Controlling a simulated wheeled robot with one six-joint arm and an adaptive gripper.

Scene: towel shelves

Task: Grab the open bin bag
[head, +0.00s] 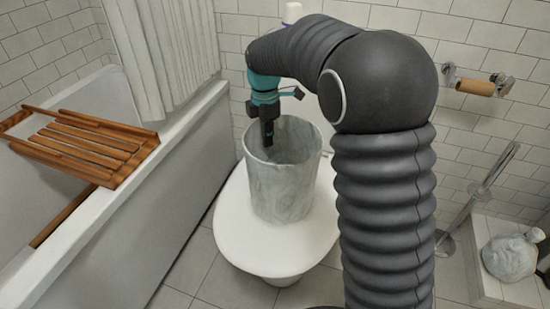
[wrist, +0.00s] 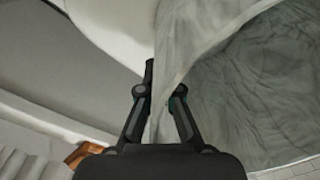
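The open bin bag (head: 282,185) is a grey, marbled, cylinder-shaped bag standing upright with its mouth up on the white toilet lid (head: 232,215). In the wrist view its wall (wrist: 195,40) and hollow, wrinkled inside fill the right side. My gripper (head: 267,138) points down at the left far part of the bag's rim. In the wrist view my gripper (wrist: 160,92) has its fingers apart, with the bag's rim edge running between them. I cannot tell whether either finger touches the bag. The lower fingertips are partly hidden in the head view.
A bathtub (head: 150,180) with a wooden rack (head: 85,145) stands at the left, with a white curtain (head: 170,50) behind. A second, tied grey bag (head: 510,257) sits on a ledge at the right. A paper roll holder (head: 476,87) is on the tiled wall.

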